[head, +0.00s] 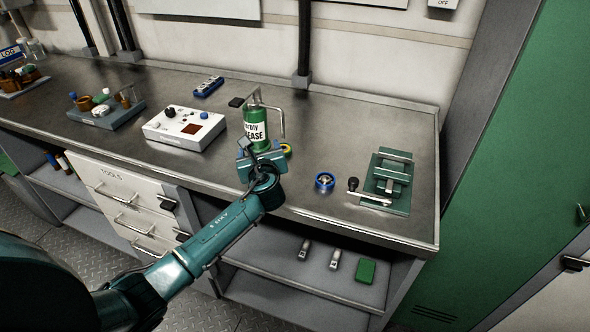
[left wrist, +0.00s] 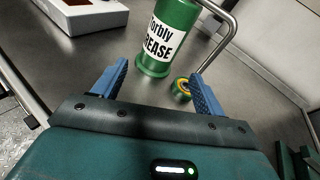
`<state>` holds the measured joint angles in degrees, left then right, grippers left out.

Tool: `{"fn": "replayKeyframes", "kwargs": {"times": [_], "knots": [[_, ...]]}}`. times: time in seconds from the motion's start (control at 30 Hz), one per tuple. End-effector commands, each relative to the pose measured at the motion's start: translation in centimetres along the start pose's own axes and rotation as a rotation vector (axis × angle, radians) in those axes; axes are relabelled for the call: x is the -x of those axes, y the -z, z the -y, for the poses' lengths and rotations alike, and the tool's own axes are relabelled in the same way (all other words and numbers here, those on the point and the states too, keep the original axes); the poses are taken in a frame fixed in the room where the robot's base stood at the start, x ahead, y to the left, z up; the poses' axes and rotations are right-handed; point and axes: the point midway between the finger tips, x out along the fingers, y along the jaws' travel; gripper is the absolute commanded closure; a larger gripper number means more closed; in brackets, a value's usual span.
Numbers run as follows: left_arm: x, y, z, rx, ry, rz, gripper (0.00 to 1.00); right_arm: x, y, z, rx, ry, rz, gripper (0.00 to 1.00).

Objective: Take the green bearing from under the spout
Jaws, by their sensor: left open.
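The green dispenser (head: 256,128) labelled "Torbly GREASE" stands upright on the steel bench, with a bent metal spout (head: 282,118) on its right side. A small green bearing with a yellow-orange inside (left wrist: 181,89) sits at the dispenser's foot, below the spout in the left wrist view. In the head view only part of the bearing (head: 287,149) shows beside my gripper. My left gripper (head: 261,152) is open and empty, in front of the dispenser. In the left wrist view its blue fingers (left wrist: 160,72) stand apart, the right one close to the bearing. My right gripper is not in view.
A blue bearing (head: 325,182) lies to the right, next to a green press fixture (head: 388,185) with a lever. A white control box (head: 184,128) stands left of the dispenser. A dark block (head: 237,102) and a blue block (head: 208,86) lie behind. The bench front edge is close.

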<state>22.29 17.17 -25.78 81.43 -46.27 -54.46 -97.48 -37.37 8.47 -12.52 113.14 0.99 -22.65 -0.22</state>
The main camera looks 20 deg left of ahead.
Motion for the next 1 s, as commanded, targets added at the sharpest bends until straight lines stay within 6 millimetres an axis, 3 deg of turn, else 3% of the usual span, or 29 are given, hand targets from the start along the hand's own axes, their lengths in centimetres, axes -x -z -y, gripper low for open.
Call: {"fn": "replayKeyframes", "kwargs": {"times": [0.03, 0.1, 0.3, 1.0], "knots": [[1.3, 0.6, 2.5, -0.01, -0.019, -0.036, 0.28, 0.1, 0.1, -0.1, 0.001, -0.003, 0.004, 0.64], [2.9, 1.5, 4.8, -0.04, -0.05, -0.079, 0.28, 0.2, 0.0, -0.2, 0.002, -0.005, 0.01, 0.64], [6.1, 2.6, 8.7, -0.101, -0.094, -0.153, 0.28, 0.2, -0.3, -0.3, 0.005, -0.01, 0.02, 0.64], [7.2, 3.4, 9.2, -0.116, -0.102, -0.168, 0.28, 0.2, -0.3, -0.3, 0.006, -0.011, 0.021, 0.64]]}}
